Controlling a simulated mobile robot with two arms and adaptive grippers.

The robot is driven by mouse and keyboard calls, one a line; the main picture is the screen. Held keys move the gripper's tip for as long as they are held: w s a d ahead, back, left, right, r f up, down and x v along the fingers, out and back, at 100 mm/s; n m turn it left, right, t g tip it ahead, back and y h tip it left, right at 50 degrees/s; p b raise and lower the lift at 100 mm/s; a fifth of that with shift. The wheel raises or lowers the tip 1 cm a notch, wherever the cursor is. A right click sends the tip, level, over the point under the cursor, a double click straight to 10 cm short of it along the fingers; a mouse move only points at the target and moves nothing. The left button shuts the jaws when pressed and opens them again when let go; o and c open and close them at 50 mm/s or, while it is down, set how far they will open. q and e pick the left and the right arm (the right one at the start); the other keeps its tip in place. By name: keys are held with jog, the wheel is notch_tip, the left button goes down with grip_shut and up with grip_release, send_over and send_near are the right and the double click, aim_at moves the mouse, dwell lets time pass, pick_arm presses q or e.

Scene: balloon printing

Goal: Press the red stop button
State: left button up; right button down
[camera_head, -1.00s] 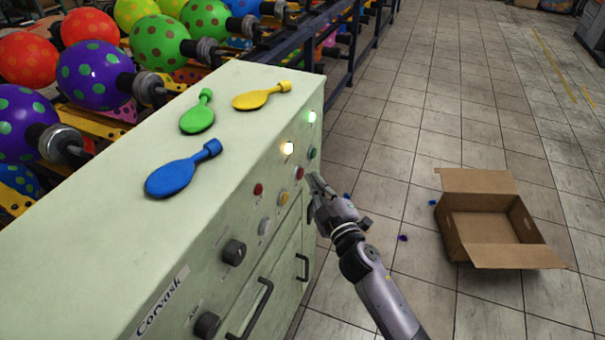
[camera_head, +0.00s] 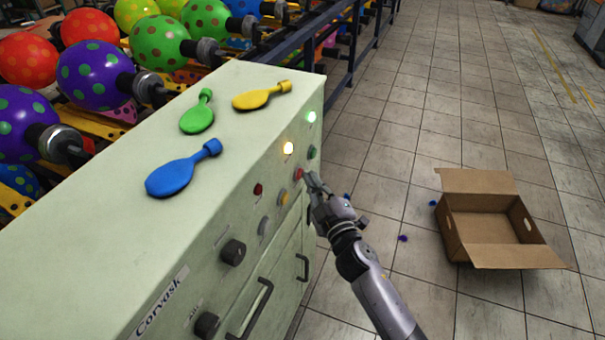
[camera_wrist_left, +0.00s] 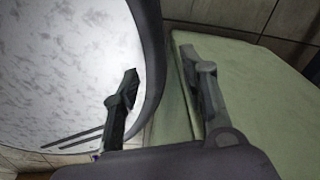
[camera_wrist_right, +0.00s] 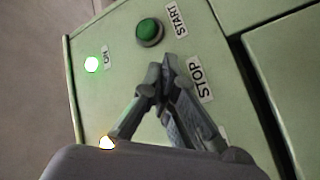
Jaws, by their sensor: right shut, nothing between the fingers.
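The red stop button (camera_head: 298,174) is on the front panel of the pale green cabinet (camera_head: 120,190), between a green button (camera_head: 311,152) and a yellow button (camera_head: 283,197). My right gripper (camera_head: 311,179) is shut and empty, with its fingertips right beside the red button. I cannot tell whether they touch it. In the right wrist view, the closed fingers (camera_wrist_right: 162,72) are beside the STOP label (camera_wrist_right: 200,78) and hide the red button. The green START button (camera_wrist_right: 149,31) shows above them. My left gripper (camera_wrist_left: 162,62) is open, seen only in the left wrist view.
A green lamp (camera_head: 311,117) and a yellowish lamp (camera_head: 288,148) are lit on the panel. Blue, green and yellow flat balloons lie on the cabinet top. An open cardboard box (camera_head: 490,225) stands on the floor at right. Tiled floor around it is mostly clear.

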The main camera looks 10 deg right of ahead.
jog(key=shift+w+a, duration=0.1)
jog(key=shift+a, duration=0.1)
jog(key=shift+d, duration=0.1)
jog(key=shift+s+d, duration=0.55)
jog(key=shift+d, duration=0.2)
jog(key=s+d+p, duration=0.1)
jog(key=s+d, duration=0.2)
jog(key=d, duration=0.2)
jog(key=shift+s, duration=0.2)
dwell(0.3)
dwell(0.6)
